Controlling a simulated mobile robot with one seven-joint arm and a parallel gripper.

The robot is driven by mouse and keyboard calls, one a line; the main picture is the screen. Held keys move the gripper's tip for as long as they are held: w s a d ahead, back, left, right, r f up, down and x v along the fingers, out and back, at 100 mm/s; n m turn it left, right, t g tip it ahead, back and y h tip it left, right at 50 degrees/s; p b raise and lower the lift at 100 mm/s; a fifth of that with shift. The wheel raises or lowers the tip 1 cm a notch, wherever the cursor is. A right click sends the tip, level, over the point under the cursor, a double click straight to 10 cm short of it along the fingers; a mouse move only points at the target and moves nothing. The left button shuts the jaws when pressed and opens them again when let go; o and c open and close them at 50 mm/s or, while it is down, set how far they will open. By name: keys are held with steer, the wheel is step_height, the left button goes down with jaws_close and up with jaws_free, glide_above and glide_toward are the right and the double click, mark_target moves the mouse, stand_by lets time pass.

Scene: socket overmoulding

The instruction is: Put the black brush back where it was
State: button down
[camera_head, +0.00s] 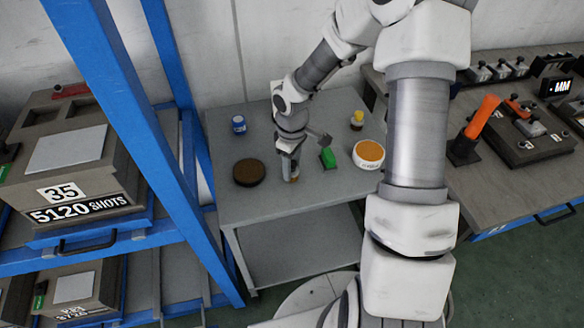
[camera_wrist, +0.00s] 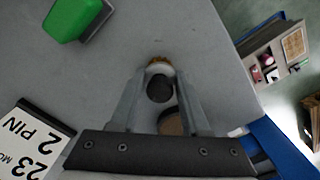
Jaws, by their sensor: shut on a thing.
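My gripper (camera_head: 291,172) points down over the grey table, near its front edge. It is shut on the black brush. In the wrist view the brush's round black end (camera_wrist: 160,88) shows between the fingers (camera_wrist: 160,100), with tan bristles (camera_wrist: 159,63) beyond it. In the head view only a small brownish tip (camera_head: 294,179) shows below the fingers; the rest is hidden. I cannot tell whether the tip touches the table.
The grey table (camera_head: 260,207) carries a dark brown round pad (camera_head: 249,172) to the left, a green block (camera_head: 328,158) and an orange-topped round tin (camera_head: 369,154) to the right. A blue jar (camera_head: 239,125) and yellow-topped bottle (camera_head: 357,120) stand behind. A blue rack post (camera_head: 150,150) is left.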

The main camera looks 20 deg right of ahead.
steer(key=shift+f, duration=0.2)
steer(key=shift+c, duration=1.9)
jaws_free()
steer(key=shift+r, duration=0.15)
step_height(320, 180, up, 12)
steer(key=p, duration=0.3)
steer(key=shift+r, duration=0.1)
